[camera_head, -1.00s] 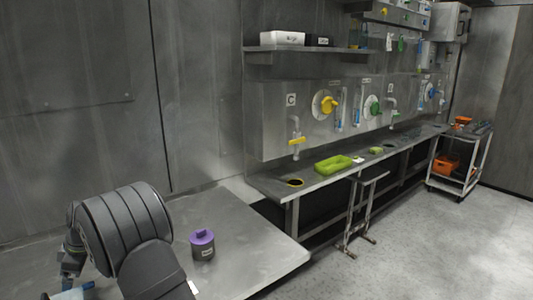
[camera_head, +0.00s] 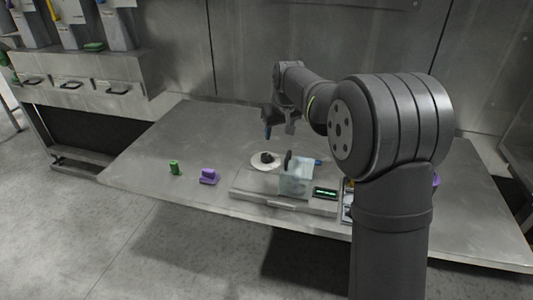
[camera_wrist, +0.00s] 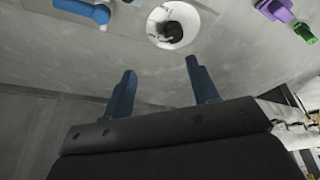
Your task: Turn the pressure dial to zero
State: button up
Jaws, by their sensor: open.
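A round white dial with a black knob (camera_head: 265,160) lies flat on the steel table, left of a pale translucent box (camera_head: 296,182). The dial also shows at the top of the wrist view (camera_wrist: 170,26), with small dark marks on its face that I cannot read. My gripper (camera_head: 279,130) is above the table, behind the dial and apart from it. In the wrist view its two blue fingers (camera_wrist: 161,68) are spread with nothing between them, and the dial lies beyond their tips.
A purple block (camera_head: 208,177) and a green cylinder (camera_head: 174,167) stand left of the dial. A flat metal unit with a lit green display (camera_head: 325,193) is at the front. A blue object (camera_wrist: 85,10) lies near the dial.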

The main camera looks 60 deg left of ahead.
aim_at(266, 155)
jog(key=s+r+m+t, duration=0.2)
jog(key=s+r+m, duration=0.2)
jog(key=s+m, duration=0.1)
jog(key=shift+g, duration=0.3)
jog(key=x, duration=1.6)
jog(key=shift+f, duration=0.35)
jog(key=c, duration=1)
jog(key=shift+w+n+g+y, duration=0.1)
jog(key=shift+n+g+y, duration=0.3)
jog(key=shift+n, duration=0.95)
jog(key=shift+w+n+g+y, duration=0.1)
jog(key=shift+n+g, duration=0.5)
jog(key=shift+n, duration=0.75)
